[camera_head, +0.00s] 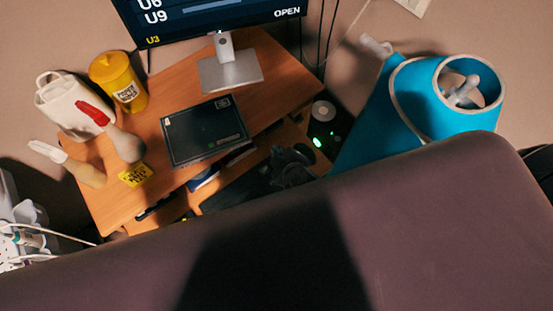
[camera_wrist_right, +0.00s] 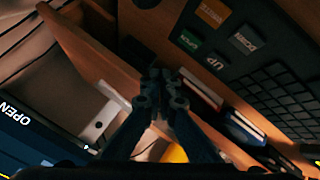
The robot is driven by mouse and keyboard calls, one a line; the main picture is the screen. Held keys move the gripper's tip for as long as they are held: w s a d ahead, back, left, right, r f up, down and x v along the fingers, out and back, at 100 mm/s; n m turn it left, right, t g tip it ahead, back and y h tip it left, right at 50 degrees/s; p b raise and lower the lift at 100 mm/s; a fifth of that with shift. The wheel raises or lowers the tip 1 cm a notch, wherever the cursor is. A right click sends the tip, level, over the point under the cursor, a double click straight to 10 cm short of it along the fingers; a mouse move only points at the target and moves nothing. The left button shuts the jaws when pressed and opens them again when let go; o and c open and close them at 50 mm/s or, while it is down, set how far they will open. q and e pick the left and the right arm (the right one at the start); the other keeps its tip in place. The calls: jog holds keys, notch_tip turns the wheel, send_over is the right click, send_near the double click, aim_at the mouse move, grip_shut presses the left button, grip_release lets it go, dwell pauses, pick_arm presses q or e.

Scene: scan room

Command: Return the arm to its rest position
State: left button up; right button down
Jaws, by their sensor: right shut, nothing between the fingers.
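My right gripper (camera_head: 290,165) shows as a small dark shape beyond the purple couch edge, by the front right of the wooden desk (camera_head: 112,212). In the right wrist view its fingers (camera_wrist_right: 162,90) are together and empty, with a wooden board and a dark keypad panel (camera_wrist_right: 225,55) beyond them. I cannot tell the gap between the fingertips and these surfaces. My left gripper is not in view.
The purple padded couch (camera_head: 430,230) fills the front. On the desk are a monitor stand (camera_head: 230,70), black flat case (camera_head: 205,130), yellow tub (camera_head: 120,85) and white container (camera_head: 68,105). A teal curved object (camera_head: 400,100) stands right.

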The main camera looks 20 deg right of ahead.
dwell(0.5)
jog(key=s+d+r+m+g, duration=0.35)
jog(key=s+r, duration=0.25)
jog(key=s, duration=0.3)
jog(key=s+d+r+m+g, duration=0.2)
jog(key=s+d+r+m, duration=0.2)
jog(key=s+r, duration=0.35)
jog(key=s+f+g+b, duration=0.1)
jog(key=s+f+b, duration=0.1)
jog(key=f, duration=1.4)
jog(key=s+f+g+b, duration=0.1)
jog(key=f+b, duration=0.1)
jog(key=f, duration=1.4)
jog(key=s+d+f+b, duration=0.2)
jog(key=s+f+b, duration=0.1)
jog(key=s+f, duration=1.4)
jog(key=shift+d+f+n+g, duration=0.35)
jog(key=shift+d+f, duration=0.05)
jog(key=shift+f, duration=0.45)
